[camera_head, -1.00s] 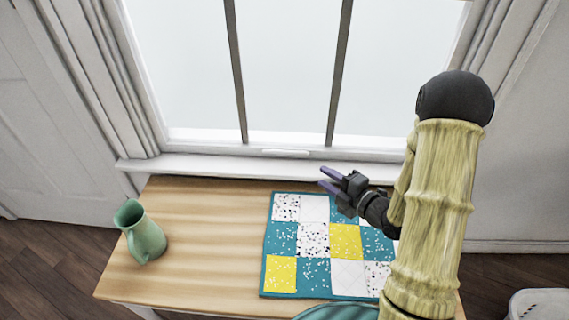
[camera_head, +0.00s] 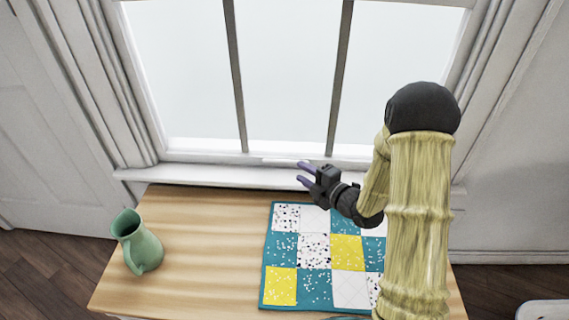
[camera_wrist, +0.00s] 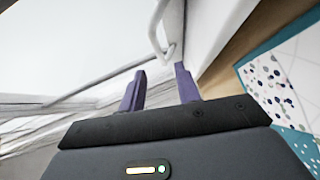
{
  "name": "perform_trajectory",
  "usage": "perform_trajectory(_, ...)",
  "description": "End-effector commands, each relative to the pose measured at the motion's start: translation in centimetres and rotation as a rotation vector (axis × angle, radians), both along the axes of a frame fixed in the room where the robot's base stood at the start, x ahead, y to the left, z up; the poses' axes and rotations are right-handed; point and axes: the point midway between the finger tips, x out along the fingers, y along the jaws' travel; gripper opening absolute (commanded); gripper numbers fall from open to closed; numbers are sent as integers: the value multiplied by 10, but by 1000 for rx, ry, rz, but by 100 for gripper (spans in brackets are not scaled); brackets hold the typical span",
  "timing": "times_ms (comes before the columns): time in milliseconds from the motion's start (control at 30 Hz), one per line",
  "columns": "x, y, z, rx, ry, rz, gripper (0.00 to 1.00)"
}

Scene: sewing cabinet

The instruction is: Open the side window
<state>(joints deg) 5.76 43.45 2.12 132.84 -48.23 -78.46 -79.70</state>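The window (camera_head: 190,85) fills the back wall, with two dark vertical bars and a white frame; it looks shut. Its white handle (camera_head: 282,161) sits low on the bottom rail, partly behind my gripper in the head view. In the wrist view the handle (camera_wrist: 158,35) is a white loop just beyond the fingertips, apart from them. My gripper (camera_head: 303,173) is open and empty, in front of the sill just right of the handle. Its two purple fingers (camera_wrist: 160,78) are spread in the wrist view with nothing between them.
A wooden cabinet top (camera_head: 205,240) lies below the sill (camera_head: 200,175). A green pitcher (camera_head: 138,240) stands at its left. A patchwork quilt (camera_head: 314,250) lies flat beneath my arm. A white bin (camera_head: 541,309) is at the lower right.

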Motion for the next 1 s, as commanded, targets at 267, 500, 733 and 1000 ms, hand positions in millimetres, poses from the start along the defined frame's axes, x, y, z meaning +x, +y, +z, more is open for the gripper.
perform_trajectory(267,36,34,-9,0,-1,1,33)
perform_trajectory(500,59,56,-13,1,1,0,33)
perform_trajectory(733,63,60,-12,0,1,-1,33)
perform_trajectory(1000,63,60,-12,1,1,-1,5)
